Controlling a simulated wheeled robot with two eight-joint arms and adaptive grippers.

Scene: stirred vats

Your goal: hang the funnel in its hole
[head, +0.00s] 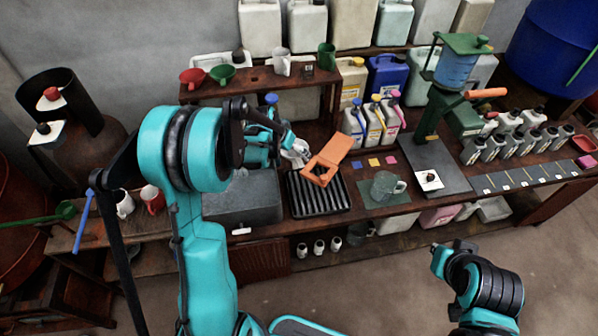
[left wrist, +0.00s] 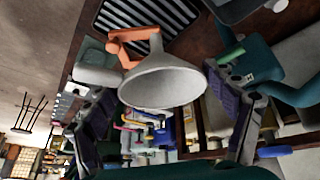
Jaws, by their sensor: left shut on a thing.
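A pale grey-white funnel (left wrist: 165,88) shows in the left wrist view with its wide mouth facing the camera, between the two fingers of my left gripper (left wrist: 168,118). In the head view my left gripper (head: 287,143) is shut on the funnel (head: 299,152), which is partly hidden by the gripper. It is above the bench, beside an orange angled piece. A red funnel (head: 193,77) and a green funnel (head: 222,74) sit on the raised wooden shelf (head: 250,88); a small dark spot, perhaps a hole, lies right of them. My right gripper (head: 452,252) is low over the floor, its fingers unclear.
The orange piece (head: 322,166) stands over a black ribbed rack (head: 318,197). A grey box (head: 243,202) is to its left, a glass mug (head: 386,186) to its right. Several bottles stand behind.

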